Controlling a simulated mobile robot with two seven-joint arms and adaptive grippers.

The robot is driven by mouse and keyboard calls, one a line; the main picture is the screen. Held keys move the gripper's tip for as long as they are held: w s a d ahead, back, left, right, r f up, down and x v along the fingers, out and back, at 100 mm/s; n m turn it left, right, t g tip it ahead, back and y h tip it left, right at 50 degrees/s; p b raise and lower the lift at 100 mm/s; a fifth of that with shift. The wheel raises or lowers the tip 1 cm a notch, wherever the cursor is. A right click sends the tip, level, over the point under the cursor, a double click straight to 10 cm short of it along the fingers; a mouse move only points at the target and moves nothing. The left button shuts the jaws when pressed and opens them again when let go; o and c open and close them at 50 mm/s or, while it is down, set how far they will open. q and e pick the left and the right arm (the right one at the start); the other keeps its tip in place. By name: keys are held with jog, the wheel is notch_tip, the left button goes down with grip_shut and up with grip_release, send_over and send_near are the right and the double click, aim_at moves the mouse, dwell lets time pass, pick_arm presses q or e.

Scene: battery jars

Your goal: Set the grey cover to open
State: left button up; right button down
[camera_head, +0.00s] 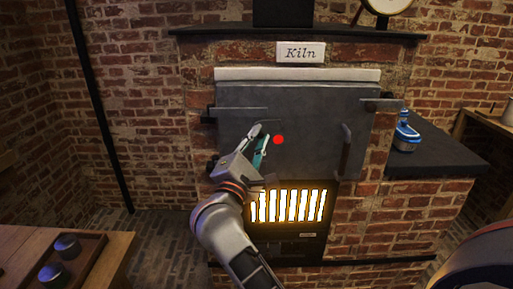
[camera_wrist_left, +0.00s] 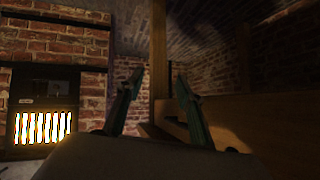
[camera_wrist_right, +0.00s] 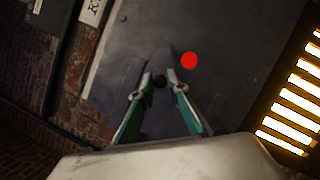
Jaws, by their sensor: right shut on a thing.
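The grey cover (camera_head: 310,120) is a flat dark-grey plate on the front of the kiln, above the glowing grate. It stands closed across the front, with a red dot (camera_head: 278,140) near its middle. A dark upright handle (camera_head: 347,150) is on its right side. My right gripper (camera_head: 262,135) is at the left part of the cover. In the right wrist view, its fingers (camera_wrist_right: 157,84) are shut on a small dark handle (camera_wrist_right: 160,80), mostly hidden by the fingers. My left gripper (camera_wrist_left: 157,85) is open and empty, away from the kiln.
A glowing grate (camera_head: 288,205) is just below the cover. A blue container (camera_head: 405,135) stands on the dark side shelf (camera_head: 440,155) at right. A wooden table with a tray (camera_head: 92,255) of dark jars is at lower left. The floor between table and kiln is clear.

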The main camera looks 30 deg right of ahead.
jog(key=shift+a+r+m+g+b, duration=0.1)
jog(key=shift+r+m+g+b, duration=0.15)
jog(key=shift+m, duration=0.35)
jog(key=shift+a+r+m+g+b, duration=0.1)
jog(key=shift+r+m+g+b, duration=0.15)
jog(key=shift+m, duration=0.35)
jog(key=c, duration=1.9)
grip_release()
jog(key=shift+d, duration=0.1)
